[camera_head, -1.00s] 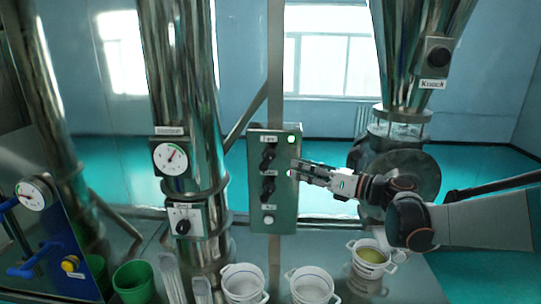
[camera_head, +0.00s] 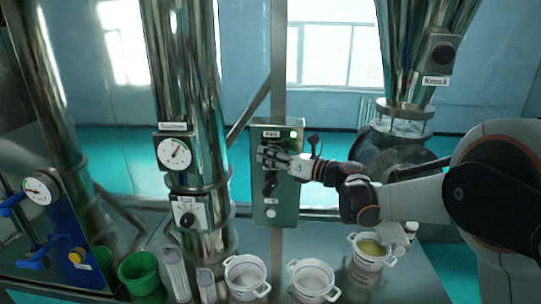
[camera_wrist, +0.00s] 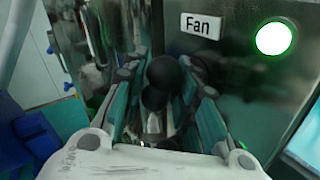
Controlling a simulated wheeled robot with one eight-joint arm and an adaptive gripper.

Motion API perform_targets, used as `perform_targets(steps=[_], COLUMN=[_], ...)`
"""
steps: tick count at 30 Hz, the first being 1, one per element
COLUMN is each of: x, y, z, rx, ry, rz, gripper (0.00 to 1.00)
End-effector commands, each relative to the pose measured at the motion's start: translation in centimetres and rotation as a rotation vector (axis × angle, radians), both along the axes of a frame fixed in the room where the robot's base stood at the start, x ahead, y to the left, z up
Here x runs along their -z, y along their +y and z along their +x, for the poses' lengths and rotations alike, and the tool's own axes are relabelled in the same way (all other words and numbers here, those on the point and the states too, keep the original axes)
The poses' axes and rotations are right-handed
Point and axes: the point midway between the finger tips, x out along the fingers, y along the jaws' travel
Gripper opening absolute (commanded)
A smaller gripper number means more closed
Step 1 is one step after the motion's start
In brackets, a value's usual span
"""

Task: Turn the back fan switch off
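A grey control panel (camera_head: 289,211) stands upright in the middle of the head view. Its top label, which reads "Fan" in the wrist view (camera_wrist: 200,26), has a lit green lamp (camera_head: 293,134) beside it; the lamp also glows in the wrist view (camera_wrist: 274,38). Below the label is a black fan switch knob (camera_wrist: 166,74), hidden in the head view by my gripper (camera_head: 264,157). In the wrist view my gripper (camera_wrist: 163,95) has its fingers apart, one on each side of the knob. I cannot tell whether they touch it.
A second black switch (camera_head: 269,186) and a pale button (camera_head: 271,212) are lower on the panel. A steel column with a gauge (camera_head: 174,153) stands left. White buckets (camera_head: 246,277) and a green bucket (camera_head: 138,273) stand below. A steel hopper (camera_head: 405,60) is at right.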

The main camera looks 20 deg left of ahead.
Motion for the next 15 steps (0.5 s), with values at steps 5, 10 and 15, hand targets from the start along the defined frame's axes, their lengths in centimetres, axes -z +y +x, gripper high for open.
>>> perform_targets(steps=[5,10,15], x=[-0.01,-0.01,-0.06], y=[-0.03,-0.05,-0.05], z=[0.0,0.01,0.0], rx=[0.0,0.001,0.001], ry=[0.0,0.0,-0.004], rz=[0.0,0.0,-0.018], gripper=[0.02,0.0,0.0])
